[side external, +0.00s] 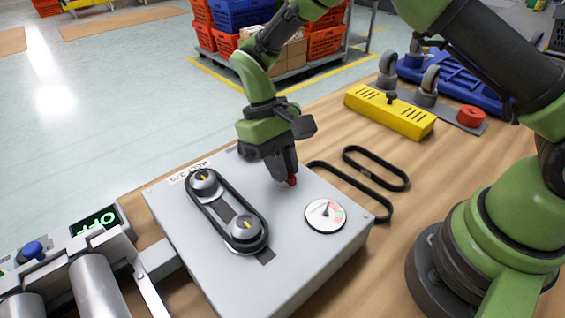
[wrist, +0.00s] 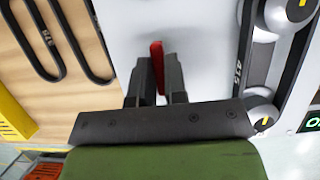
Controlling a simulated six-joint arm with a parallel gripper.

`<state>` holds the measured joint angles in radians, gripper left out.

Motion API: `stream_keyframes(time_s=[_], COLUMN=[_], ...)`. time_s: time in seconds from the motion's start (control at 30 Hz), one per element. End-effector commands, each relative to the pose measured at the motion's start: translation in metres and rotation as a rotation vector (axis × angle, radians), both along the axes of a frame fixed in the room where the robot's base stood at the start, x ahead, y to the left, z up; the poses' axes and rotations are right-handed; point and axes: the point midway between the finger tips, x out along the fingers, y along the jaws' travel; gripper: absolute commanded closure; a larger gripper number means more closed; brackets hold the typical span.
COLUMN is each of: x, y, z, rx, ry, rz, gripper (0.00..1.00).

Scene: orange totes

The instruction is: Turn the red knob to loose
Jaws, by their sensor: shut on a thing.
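The red knob (wrist: 157,64) is on the top face of a grey box (side external: 300,262). In the wrist view it shows as a narrow red bar between my fingers. My gripper (wrist: 158,80) is shut on it, with a dark finger on each side. In the side view my gripper (side external: 288,178) points down at the box, and only a small red part of the knob (side external: 292,181) shows by the fingertips. The rest of the knob is hidden by the fingers. A round dial (side external: 325,215) with a pointer and coloured zones lies to the right of the knob.
A black belt (side external: 222,193) runs around two pulleys on the box, left of my gripper. Two loose black belts (side external: 380,163) lie on the wooden table. Rollers (side external: 97,287) adjoin the box at the left.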

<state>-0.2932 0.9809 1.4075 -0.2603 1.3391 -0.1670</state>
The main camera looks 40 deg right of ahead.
Motion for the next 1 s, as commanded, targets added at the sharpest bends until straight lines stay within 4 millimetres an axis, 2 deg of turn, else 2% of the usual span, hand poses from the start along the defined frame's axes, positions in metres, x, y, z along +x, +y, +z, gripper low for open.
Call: stream_keyframes(time_s=[0.23,0.27,0.37,0.73,1.0], x=[0.000,0.000,0.000,0.003,0.021], y=[0.000,0.000,0.000,0.000,0.000], z=[0.001,0.001,0.001,0.006,0.049], rx=[0.000,0.000,0.000,0.001,0.001], ry=[0.001,0.000,0.000,-0.002,-0.007], rz=[0.005,0.005,0.004,0.002,0.001], gripper=[1.00,0.85,0.62,0.62,0.62])
